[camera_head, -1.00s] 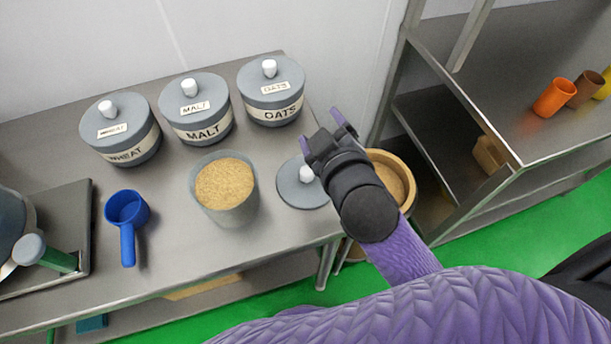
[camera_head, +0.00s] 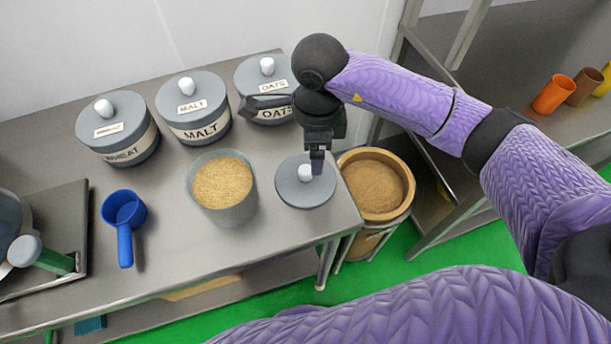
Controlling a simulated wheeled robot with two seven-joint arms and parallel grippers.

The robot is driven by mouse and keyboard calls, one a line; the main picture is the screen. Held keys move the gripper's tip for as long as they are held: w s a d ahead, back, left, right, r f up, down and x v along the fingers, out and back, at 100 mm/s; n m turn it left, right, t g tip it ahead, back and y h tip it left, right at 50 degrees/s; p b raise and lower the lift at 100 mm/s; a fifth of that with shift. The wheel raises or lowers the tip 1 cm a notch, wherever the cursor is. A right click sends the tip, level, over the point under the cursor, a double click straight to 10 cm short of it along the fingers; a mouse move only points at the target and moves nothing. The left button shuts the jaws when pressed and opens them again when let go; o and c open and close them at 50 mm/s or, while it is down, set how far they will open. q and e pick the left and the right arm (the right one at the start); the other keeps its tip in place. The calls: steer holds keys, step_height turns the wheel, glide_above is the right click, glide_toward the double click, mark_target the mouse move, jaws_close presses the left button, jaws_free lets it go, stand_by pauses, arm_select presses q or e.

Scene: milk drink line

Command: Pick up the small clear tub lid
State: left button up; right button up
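A round grey lid (camera_head: 290,191) with a white knob (camera_head: 305,173) lies flat near the right end of the steel table. I see no clear lid. An open grey tub (camera_head: 229,212) filled with grain stands left of the lid. My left gripper is not in view.
Lidded grey canisters marked WHEAT (camera_head: 125,154), MALT (camera_head: 202,131) and OATS (camera_head: 277,115) line the back. A blue scoop (camera_head: 125,210) lies left of the tub. A wooden bucket (camera_head: 347,171) stands off the table's right end. Cups (camera_head: 553,93) sit on the right shelf.

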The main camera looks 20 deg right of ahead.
mark_target(306, 169)
steer(key=f, duration=0.2)
steer(key=a+f+b, duration=0.1)
steer(key=f, duration=0.2)
steer(key=w+f, duration=0.1)
steer(key=f, duration=0.1)
steer(key=shift+a+f+b, duration=0.25)
steer(key=shift+b, duration=0.15)
jaws_close()
